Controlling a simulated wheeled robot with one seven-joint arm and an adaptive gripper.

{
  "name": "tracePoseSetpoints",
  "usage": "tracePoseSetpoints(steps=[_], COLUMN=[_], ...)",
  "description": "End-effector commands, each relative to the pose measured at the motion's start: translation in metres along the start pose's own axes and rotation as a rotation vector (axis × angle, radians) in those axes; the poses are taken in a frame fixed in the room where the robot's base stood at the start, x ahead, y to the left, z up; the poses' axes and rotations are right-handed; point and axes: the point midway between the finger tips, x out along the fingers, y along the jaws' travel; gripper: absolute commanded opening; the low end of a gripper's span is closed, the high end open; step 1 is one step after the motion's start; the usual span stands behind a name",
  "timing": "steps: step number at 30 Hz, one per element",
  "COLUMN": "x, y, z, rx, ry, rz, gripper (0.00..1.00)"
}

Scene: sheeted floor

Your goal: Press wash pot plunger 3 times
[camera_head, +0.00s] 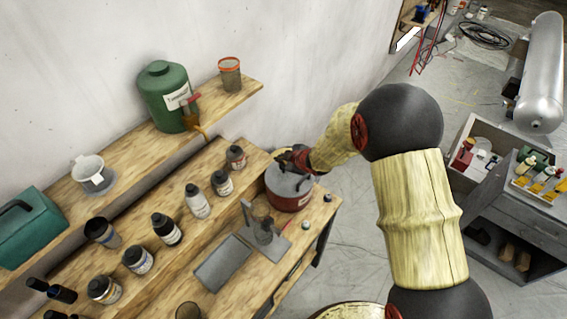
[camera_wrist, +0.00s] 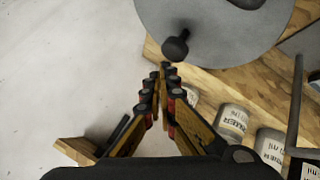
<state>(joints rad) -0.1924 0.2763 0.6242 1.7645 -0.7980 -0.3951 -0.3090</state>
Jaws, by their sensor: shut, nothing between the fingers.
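The wash pot (camera_head: 291,192) is a squat round can with a grey lid and red lower side, standing at the far right end of the wooden bench. In the wrist view its round grey lid (camera_wrist: 225,28) fills the top, with a dark round plunger knob (camera_wrist: 176,46) standing out of it. My gripper (camera_head: 287,158) is over the pot in the head view and hides part of its top, including the plunger. In the wrist view my gripper (camera_wrist: 168,72) is shut and empty, its tips just short of the knob. I cannot tell whether they touch.
Several bottles, such as one with a dark cap (camera_head: 198,202), stand on the bench (camera_head: 190,268) left of the pot. A grey metal stand (camera_head: 262,235) is in front of it. A shelf (camera_head: 130,160) with a green canister (camera_head: 165,95) runs along the wall.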

Motion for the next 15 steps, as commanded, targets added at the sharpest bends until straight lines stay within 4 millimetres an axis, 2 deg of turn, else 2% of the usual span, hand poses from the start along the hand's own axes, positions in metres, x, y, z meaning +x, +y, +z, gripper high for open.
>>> tracePoseSetpoints(steps=[9, 15], x=[-0.001, -0.011], y=[0.0, 0.008], z=[-0.001, -0.008], rx=[-0.001, -0.001], ry=[0.0, 0.001], rz=[0.0, 0.001], gripper=[0.0, 0.0])
